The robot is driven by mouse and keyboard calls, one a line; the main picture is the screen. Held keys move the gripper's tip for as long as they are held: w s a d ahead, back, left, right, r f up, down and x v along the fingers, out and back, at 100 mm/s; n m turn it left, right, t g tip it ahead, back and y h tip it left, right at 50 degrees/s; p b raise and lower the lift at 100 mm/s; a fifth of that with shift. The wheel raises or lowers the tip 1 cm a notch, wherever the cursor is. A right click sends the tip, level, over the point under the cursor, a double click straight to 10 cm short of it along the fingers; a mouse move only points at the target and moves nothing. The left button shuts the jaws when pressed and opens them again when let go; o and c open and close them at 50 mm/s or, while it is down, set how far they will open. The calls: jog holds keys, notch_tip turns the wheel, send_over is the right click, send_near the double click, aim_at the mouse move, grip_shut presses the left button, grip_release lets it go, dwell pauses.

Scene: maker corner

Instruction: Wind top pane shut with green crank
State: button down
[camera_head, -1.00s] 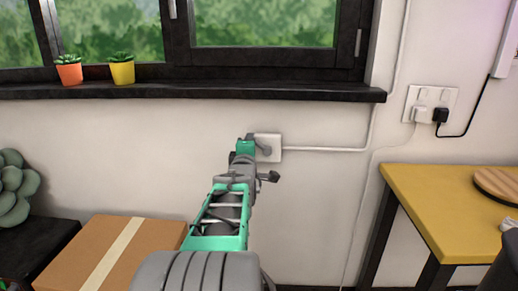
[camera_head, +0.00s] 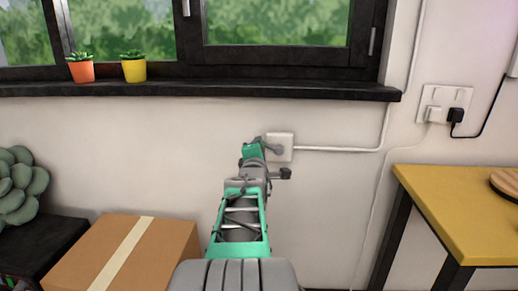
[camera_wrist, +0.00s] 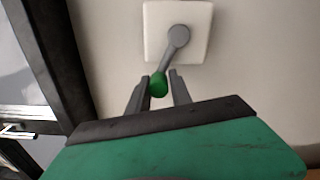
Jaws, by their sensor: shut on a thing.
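The crank is a grey arm on a white square wall plate (camera_wrist: 206,30), with a green knob (camera_wrist: 158,85) at its free end. In the wrist view the crank arm (camera_wrist: 171,50) slants down and left from its hub to the knob. My gripper (camera_wrist: 160,84) is shut on the green knob, one finger on each side. In the head view the plate (camera_head: 286,147) sits on the wall below the window sill, and my gripper hides the knob. The window (camera_head: 280,25) is at the top of the head view; its top pane is out of view.
A dark sill (camera_head: 200,92) with an orange pot (camera_head: 82,71) and a yellow pot (camera_head: 133,70) runs above the crank. A cardboard box (camera_head: 165,255) stands at lower left, a yellow table (camera_head: 450,215) at right. A white conduit (camera_head: 335,150) runs right from the plate.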

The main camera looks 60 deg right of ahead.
jog(key=c, duration=1.2)
grip_release()
jog(key=shift+s+d+r, duration=0.1)
jog(key=shift+s+d, duration=0.2)
jog(key=shift+w+a, duration=0.1)
jog(key=shift+w, duration=0.05)
jog(key=shift+a, duration=0.1)
jog(key=p+v, duration=0.1)
jog(key=v, duration=0.6)
jog(key=shift+a+p, duration=0.3)
jog(key=shift+c, duration=0.3)
